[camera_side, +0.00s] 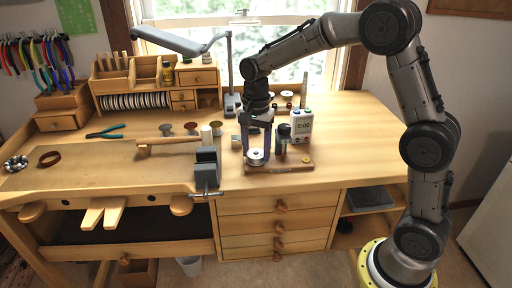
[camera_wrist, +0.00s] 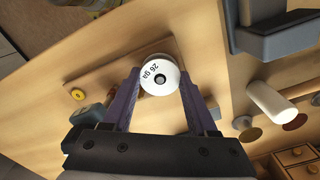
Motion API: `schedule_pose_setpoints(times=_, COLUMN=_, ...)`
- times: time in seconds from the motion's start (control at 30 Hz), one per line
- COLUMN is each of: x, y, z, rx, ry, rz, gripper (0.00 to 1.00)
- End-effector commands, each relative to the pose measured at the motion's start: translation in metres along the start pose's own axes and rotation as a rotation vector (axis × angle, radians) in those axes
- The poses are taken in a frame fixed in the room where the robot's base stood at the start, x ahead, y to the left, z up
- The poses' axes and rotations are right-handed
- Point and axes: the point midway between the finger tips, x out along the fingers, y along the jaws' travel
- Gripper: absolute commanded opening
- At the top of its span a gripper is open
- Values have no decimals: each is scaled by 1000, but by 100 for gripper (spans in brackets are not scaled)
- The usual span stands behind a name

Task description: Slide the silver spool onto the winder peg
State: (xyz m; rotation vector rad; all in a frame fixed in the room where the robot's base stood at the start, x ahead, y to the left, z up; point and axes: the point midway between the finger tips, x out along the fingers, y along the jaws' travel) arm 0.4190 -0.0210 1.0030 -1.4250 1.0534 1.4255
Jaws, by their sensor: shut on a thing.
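The silver spool (camera_side: 255,160) has a white top face marked "26 ga" and a dark centre hole; it also shows in the wrist view (camera_wrist: 149,69). My gripper (camera_side: 256,150) points down and is shut on the spool, one finger on each side of it, as the wrist view shows (camera_wrist: 160,82). The spool is over the left end of the winder's wooden base (camera_side: 290,166), and its face looks level. A small grey round shape shows in its hole; I cannot tell if this is the peg. The spool hides the peg's shaft.
The winder's dark upright part (camera_side: 283,138) and yellow knob (camera_side: 307,160) are right of the spool. A timer (camera_side: 302,122) stands behind. A grey vise (camera_side: 207,167) and a mallet (camera_side: 170,142) are to the left. The bench's right side is clear.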

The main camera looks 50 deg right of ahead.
Motion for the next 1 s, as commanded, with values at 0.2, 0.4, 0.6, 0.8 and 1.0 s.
schedule_pose_setpoints(times=0.2, x=1, y=0, z=0, rx=0, ry=0, rz=0, gripper=3)
schedule_pose_setpoints(times=0.4, x=1, y=0, z=0, rx=0, ry=0, rz=0, gripper=73)
schedule_pose_setpoints(times=0.6, x=1, y=0, z=0, rx=0, ry=0, rz=-1, gripper=94)
schedule_pose_setpoints(times=0.8, x=1, y=0, z=0, rx=0, ry=0, rz=0, gripper=94)
schedule_pose_setpoints(times=1.0, x=-16, y=-1, z=0, rx=0, ry=1, rz=-4, gripper=94)
